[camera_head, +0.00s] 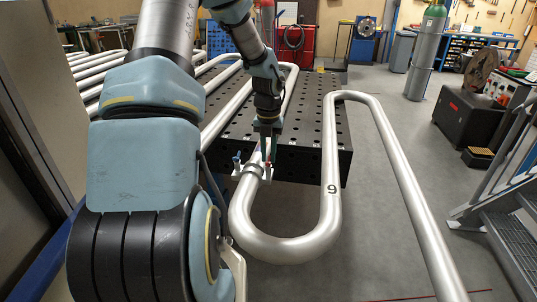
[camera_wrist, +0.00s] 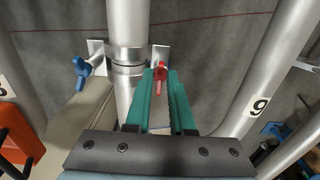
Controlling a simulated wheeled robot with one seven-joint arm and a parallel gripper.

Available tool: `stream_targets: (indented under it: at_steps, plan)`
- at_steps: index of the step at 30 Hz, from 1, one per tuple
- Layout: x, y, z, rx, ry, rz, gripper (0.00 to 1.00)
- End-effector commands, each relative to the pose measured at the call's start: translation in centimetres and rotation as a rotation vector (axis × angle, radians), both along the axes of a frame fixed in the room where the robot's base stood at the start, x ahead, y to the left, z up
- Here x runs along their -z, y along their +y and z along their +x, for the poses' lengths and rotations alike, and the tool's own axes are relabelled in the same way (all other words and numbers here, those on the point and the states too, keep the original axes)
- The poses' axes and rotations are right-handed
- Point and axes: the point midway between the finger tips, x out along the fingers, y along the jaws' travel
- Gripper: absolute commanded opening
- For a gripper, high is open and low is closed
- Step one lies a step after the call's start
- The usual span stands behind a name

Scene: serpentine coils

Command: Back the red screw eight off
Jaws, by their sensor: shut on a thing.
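The red screw (camera_wrist: 160,78) sits on the right side of a metal clamp (camera_wrist: 126,70) around a thick steel pipe. My gripper (camera_wrist: 162,76) is shut on the red screw, its two teal fingers on either side of the handle. A blue screw (camera_wrist: 81,70) sits on the clamp's left side, apart from my fingers. In the head view my gripper (camera_head: 268,150) reaches down to the clamp (camera_head: 252,168), just above the pipe bend. The blue screw (camera_head: 237,160) shows there too. The fingers hide most of the red screw in that view.
The steel coil (camera_head: 286,248) bends in front of the perforated black table (camera_head: 312,120). A pipe with a number 9 plate (camera_wrist: 261,103) runs to the right of my gripper. An orange object (camera_wrist: 18,135) lies at the left. Open floor (camera_head: 385,210) lies right of the table.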

Motion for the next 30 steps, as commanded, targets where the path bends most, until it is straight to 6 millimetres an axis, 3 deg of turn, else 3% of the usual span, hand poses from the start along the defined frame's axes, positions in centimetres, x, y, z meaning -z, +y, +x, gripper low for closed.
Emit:
stream_targets:
  at_steps: [11,30]
  plan:
    - [-0.14,0.04,0.07,-0.13,-0.001,-0.001,0.0]
    - [-0.04,0.33,0.05,-0.715,-0.002,-0.001,0.0]
